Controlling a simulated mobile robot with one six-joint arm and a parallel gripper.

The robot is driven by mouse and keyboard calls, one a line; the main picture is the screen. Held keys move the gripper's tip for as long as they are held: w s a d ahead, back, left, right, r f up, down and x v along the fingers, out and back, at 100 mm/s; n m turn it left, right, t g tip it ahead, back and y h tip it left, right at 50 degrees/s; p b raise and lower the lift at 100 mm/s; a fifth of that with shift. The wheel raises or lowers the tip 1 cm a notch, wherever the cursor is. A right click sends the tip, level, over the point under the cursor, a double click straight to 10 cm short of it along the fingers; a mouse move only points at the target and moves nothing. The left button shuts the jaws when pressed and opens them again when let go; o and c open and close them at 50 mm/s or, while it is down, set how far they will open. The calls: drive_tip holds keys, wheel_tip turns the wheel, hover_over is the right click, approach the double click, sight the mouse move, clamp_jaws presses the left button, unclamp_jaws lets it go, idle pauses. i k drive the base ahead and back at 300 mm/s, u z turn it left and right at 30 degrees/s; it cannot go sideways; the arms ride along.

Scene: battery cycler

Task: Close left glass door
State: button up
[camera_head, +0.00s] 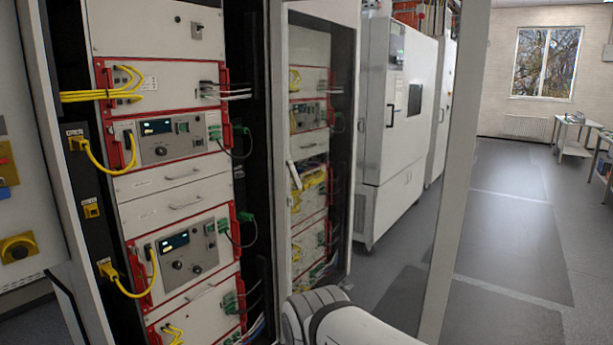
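The left rack bay stands open, with its instruments (180,150) bare in front of me. A tall pale upright (460,170) stands close to me at right of centre. It looks like the edge of a glass door swung outward, but its pane is hard to make out. Behind it, a second white-framed glass door (322,12) covers the neighbouring rack bay and looks shut. It has a pale handle on its left side. Part of my white arm shows at the bottom centre. My gripper is out of view, and no contact with a door can be seen.
Yellow cables (90,95) and green plugs (226,225) stick out from the open bay. White test chambers (395,120) stand behind, beyond the racks. Grey floor (515,220) is open on the right, with a table (578,125) near the far wall.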

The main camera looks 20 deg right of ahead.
sight(475, 14)
drive_tip(key=z, duration=2.15)
drive_tip(key=i, duration=5.9)
drive_tip(key=u, duration=1.6)
